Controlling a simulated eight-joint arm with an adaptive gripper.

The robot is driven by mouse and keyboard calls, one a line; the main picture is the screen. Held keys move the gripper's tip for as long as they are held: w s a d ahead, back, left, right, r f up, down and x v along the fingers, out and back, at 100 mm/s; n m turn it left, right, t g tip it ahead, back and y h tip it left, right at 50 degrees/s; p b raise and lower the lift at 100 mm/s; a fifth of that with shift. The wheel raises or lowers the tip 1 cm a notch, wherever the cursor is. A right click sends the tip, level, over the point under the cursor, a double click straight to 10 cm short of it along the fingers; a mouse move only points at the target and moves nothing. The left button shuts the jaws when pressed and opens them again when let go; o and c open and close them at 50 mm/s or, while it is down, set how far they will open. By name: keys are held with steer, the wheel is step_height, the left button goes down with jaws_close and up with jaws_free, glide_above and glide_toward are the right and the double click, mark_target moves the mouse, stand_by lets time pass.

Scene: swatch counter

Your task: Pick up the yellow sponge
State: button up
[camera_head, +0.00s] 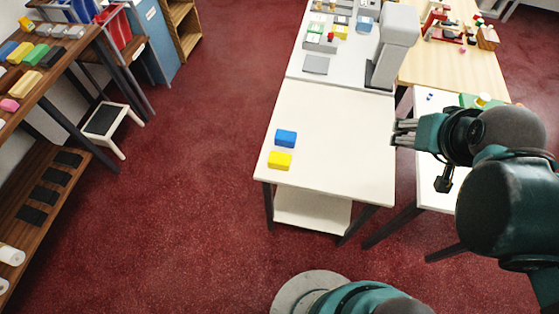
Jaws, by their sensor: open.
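The yellow sponge (279,160) is a small block lying on the white table near its front left corner. A blue block (286,138) of similar size lies just behind it, with a narrow gap between them. My gripper (398,132) is open and empty at the right edge of the white table, well to the right of both blocks. Its fingers point left in the picture. My teal and black arm reaches in from the right and hides part of the tables there.
The white table (335,150) is otherwise bare. Behind it, a grey table holds several small items and a grey upright device (392,45). A wooden table (450,75) stands at the back right. A wooden shelf (60,75) with colored blocks and a step stool (105,122) are at left.

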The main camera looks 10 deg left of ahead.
steer(key=n+g, duration=0.7)
steer(key=n, duration=1)
glide_above(280, 158)
steer(key=f, duration=2.3)
steer(key=shift+w+d, duration=0.15)
steer(key=shift+d, duration=0.15)
steer(key=shift+s+a+f+n, duration=0.2)
steer(key=shift+a+f+n, duration=0.15)
steer(key=shift+n, duration=0.05)
steer(key=shift+f, duration=1.3)
steer(key=shift+f+b, duration=0.15)
steer(key=shift+b, duration=0.15)
